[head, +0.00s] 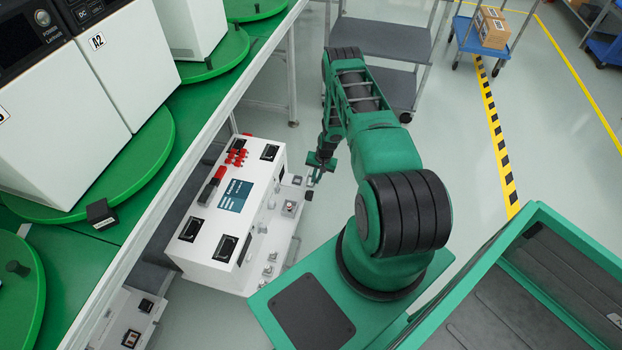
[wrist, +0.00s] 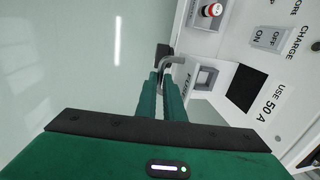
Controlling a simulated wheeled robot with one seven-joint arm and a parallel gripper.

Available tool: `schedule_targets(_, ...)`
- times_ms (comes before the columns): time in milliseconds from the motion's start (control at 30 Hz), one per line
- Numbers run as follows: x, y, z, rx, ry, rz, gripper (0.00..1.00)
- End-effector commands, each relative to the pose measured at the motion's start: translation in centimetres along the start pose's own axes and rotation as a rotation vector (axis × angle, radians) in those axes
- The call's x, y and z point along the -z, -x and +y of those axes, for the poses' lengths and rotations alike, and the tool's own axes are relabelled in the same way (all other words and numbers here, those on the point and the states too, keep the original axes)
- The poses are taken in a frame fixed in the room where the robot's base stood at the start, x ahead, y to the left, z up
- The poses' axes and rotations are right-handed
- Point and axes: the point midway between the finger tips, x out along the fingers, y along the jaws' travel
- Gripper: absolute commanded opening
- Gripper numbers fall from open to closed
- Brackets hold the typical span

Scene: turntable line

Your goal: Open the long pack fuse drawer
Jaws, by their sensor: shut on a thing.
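The long pack (head: 213,250) is a white box with switches and fittings on its front face, standing beside the green bench in the head view. My gripper (head: 313,178) is at the far end of this front face. In the wrist view my gripper (wrist: 168,92) has its green fingers closed on a bent grey handle (wrist: 174,61), next to lettering that seems to read FUSE. I take this handle to be the fuse drawer's. The drawer's edges are partly hidden by the fingers, and I cannot tell how far out it is.
Round green turntables (head: 105,165) with white units stand on the bench (head: 130,226) at left. A grey shelf cart (head: 385,42) is beyond my arm. A green-rimmed bin (head: 490,262) is at lower right. Pale floor (wrist: 75,55) is clear left of the handle.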

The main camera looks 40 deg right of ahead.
Motion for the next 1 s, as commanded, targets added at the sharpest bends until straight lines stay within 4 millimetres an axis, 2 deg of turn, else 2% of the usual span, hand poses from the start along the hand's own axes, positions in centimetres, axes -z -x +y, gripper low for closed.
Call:
schedule_targets(100,0.1,0.0,-0.1,0.002,0.001,0.002,0.0)
schedule_targets(200,0.1,0.0,-0.2,0.002,0.001,0.002,0.27)
schedule_targets(500,0.0,0.1,-0.2,0.002,0.001,0.001,0.27)
schedule_targets(633,0.1,0.9,-0.2,0.002,0.001,0.002,0.27)
schedule_targets(767,0.2,2.7,-0.2,0.002,0.001,0.003,0.27)
schedule_targets(1000,0.2,7.0,-0.3,0.002,0.001,0.003,0.27)
